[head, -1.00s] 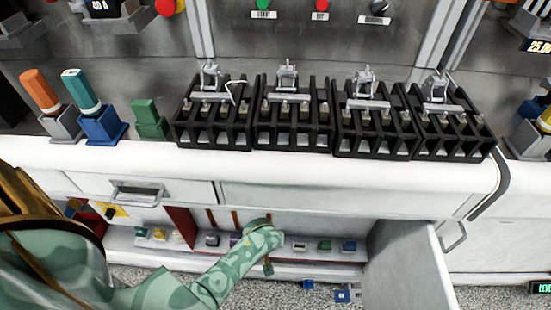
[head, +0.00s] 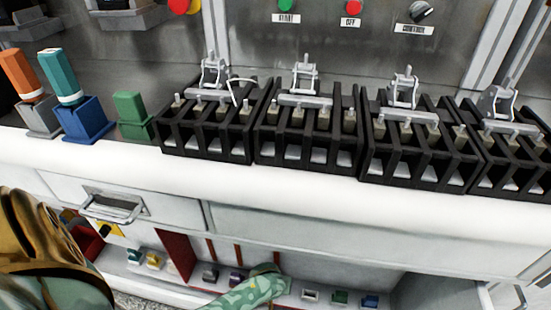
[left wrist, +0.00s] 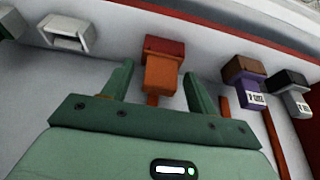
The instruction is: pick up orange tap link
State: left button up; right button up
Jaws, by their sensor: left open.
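An orange tap link (left wrist: 160,78) with a red-brown top part (left wrist: 164,48) sits on the light shelf in the left wrist view. My left gripper (left wrist: 158,68) is open, with its two green fingers on either side of the link. I cannot tell whether either finger touches it. In the head view my left forearm reaches into the low open cabinet (head: 190,255), and it hides the orange link there. My right gripper is not in view.
A purple link (left wrist: 246,88) and a dark grey link (left wrist: 292,92) stand to the right on the shelf; a white block (left wrist: 68,36) stands to the left. Above the cabinet, the white counter edge (head: 300,180) carries black fuse blocks (head: 310,145).

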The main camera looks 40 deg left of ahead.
pick_arm(q)
jog(key=shift+r, duration=0.1)
jog(key=shift+c, duration=0.4)
jog(key=c, duration=1)
